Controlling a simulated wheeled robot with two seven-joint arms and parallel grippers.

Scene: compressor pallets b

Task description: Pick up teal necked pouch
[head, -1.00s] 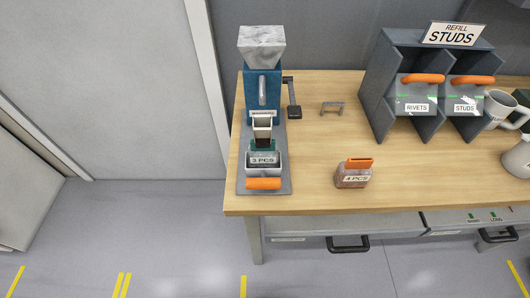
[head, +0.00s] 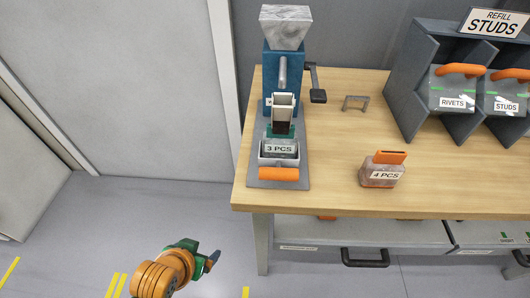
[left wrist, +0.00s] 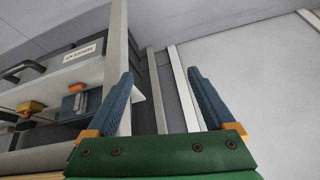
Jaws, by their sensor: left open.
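The teal-necked pouch (head: 281,148), with a grey body and a "3 PCS" label, sits in the metal tray of the blue dispenser (head: 283,75), below its chute. The tray's walls hide its lower part. My left gripper (head: 211,261) is low over the floor, left of the table and well below the pouch. In the left wrist view its two blue fingers (left wrist: 163,98) stand wide apart with nothing between them. The pouch cannot be made out in that view. My right gripper is in neither view.
An orange-necked pouch (head: 382,172) labelled "4 PCS" stands on the wooden table (head: 335,190), right of the dispenser. A small grey bracket (head: 356,102) lies behind it. A bin rack (head: 420,90) stands at the right. Drawers with black handles (head: 365,258) are below the tabletop.

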